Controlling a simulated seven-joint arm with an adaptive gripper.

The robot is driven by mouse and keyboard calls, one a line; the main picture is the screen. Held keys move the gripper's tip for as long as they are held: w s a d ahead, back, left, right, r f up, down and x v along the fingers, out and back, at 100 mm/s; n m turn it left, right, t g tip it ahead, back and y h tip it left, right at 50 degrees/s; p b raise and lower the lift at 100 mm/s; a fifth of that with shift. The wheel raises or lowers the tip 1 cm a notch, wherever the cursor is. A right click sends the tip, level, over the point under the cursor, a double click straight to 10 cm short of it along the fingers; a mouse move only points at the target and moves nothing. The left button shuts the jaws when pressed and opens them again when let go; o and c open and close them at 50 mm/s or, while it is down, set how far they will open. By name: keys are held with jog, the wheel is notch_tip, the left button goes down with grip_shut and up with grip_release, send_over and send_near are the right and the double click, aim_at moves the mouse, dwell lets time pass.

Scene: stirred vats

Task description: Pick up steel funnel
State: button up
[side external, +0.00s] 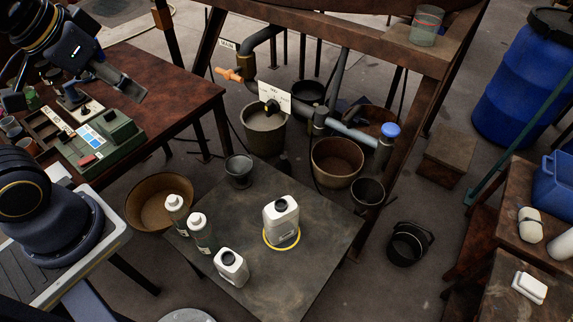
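A dark grey metal vessel (238,171), wide at the mouth and narrower below, stands at the back left of the low dark table (325,235); it looks like the steel funnel, though its spout cannot be made out. My gripper (135,92) is at the upper left, above the brown workbench, well apart from the funnel and higher up. It is seen from the side, so whether its fingers are open or shut is unclear. Nothing is visibly held.
On the low table stand a white jug (281,222) in a yellow ring, another white jug (231,268) and two capped bottles (201,233). A bowl (160,202) and buckets surround it. A green case (98,138) lies on the workbench (175,85). The table's front right is clear.

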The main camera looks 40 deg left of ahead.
jog(key=m+y, duration=0.2)
jog(key=m, duration=1.1)
send_over(228, 172)
jog(key=s, duration=0.2)
notch_tip(228, 172, down, 33)
jog(key=s+f+m+h, duration=0.1)
jog(key=s+f+m, duration=0.2)
jog(key=f, duration=0.4)
jog(key=s+f+m+h, duration=0.1)
jog(key=s+f+m, duration=0.1)
jog(key=f, duration=0.5)
jog(key=x, duration=1)
jog(key=shift+w+d+f, duration=0.1)
jog(key=shift+f, duration=0.2)
jog(key=shift+x, duration=2.95)
